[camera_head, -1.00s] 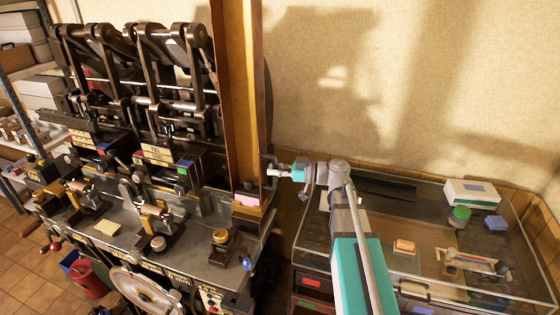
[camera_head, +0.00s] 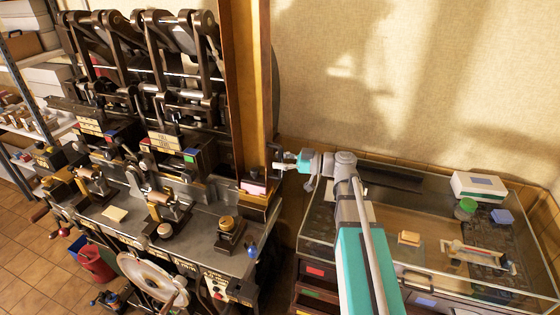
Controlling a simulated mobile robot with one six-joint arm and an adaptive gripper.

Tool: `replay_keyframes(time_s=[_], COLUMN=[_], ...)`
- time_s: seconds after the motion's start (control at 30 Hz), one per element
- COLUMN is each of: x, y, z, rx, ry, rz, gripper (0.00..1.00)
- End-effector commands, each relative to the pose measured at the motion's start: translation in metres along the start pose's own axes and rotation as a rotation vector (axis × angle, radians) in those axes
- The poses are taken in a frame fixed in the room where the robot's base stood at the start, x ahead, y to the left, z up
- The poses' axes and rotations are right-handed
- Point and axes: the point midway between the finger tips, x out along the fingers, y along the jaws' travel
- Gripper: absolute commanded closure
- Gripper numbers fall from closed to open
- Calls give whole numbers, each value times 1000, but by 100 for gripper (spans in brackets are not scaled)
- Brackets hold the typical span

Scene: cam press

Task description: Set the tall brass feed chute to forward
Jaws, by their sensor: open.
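The tall brass feed chute (camera_head: 252,85) stands upright at the right end of the machine, a yellow channel between dark brown side rails. A pink piece (camera_head: 254,187) shows at its foot. My gripper (camera_head: 277,160) is at the right side of the chute's lower part, pointing left toward its right rail. It is open and looks empty. Whether its fingers touch the chute or the dark fitting beside it, I cannot tell.
The cam press (camera_head: 150,90) with its dark levers fills the left. A glass-topped case (camera_head: 380,245) with a white box (camera_head: 479,187) on it stands at the right under my arm. A red bin (camera_head: 97,264) and a pale wheel (camera_head: 150,280) are at the lower left.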

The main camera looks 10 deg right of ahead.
Motion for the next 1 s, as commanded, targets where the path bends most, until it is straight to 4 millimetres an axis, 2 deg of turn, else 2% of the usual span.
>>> replay_keyframes(time_s=[0.17, 0.37, 1.0], x=[-6, -23, -104], y=[1, 1, 1], z=[0, 0, 0], rx=[0, 0, 0], ry=[0, 0, -1], rz=[2, 2, 1], gripper=[43, 43, 43])
